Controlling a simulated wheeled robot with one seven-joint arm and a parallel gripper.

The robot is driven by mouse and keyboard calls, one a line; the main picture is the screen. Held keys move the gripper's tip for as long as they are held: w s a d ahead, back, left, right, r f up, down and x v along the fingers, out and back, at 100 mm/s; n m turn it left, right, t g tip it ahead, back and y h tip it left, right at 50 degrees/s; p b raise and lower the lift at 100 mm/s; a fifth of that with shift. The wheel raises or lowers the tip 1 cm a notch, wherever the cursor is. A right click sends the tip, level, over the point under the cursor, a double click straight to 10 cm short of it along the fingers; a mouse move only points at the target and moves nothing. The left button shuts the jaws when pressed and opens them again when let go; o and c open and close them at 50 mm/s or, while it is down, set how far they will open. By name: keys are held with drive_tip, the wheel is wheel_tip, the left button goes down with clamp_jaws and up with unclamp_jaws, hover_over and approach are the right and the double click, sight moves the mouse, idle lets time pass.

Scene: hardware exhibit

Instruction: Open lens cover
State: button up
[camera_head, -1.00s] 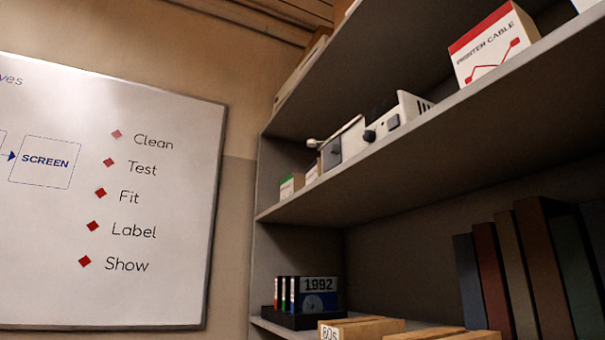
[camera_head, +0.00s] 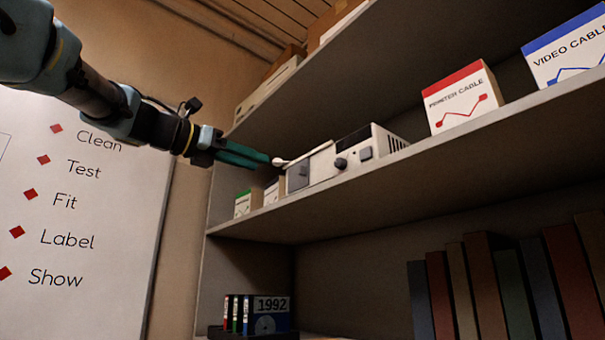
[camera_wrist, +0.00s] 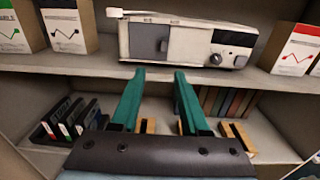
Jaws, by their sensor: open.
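A white box-shaped projector (camera_head: 325,168) stands on the upper shelf in the head view, with a dark knob and a dark window on its front. It also shows in the wrist view (camera_wrist: 193,45). A grey square panel, seemingly the lens cover (camera_wrist: 149,41), sits on its left front; it also shows in the head view (camera_head: 298,176). A pale round-ended lever (camera_wrist: 117,13) sticks out at the upper left. My gripper (camera_wrist: 158,74) is open and empty, its green fingers just in front of and below the projector. In the head view the gripper (camera_head: 266,158) appears near the lever; contact is unclear.
Small boxes (camera_wrist: 66,25) stand left of the projector, and a printer cable box (camera_head: 462,103) stands right of it. The shelf edge (camera_head: 410,165) runs below. Black disk cases (camera_wrist: 68,123) and books (camera_head: 487,280) fill the lower shelf.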

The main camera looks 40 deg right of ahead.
sight(299, 172)
drive_tip(key=d+p, duration=0.1)
drive_tip(key=d, duration=0.2)
drive_tip(key=d+p, duration=0.1)
drive_tip(key=d, duration=0.2)
drive_tip(key=s+d+r+p, duration=0.1)
drive_tip(key=d, duration=0.2)
drive_tip(key=shift+d+p, duration=0.3)
drive_tip(key=shift+p, duration=0.1)
drive_tip(key=shift+d+f, duration=0.15)
drive_tip(key=shift+d, duration=0.5)
drive_tip(key=shift+c, duration=0.2)
clamp_jaws()
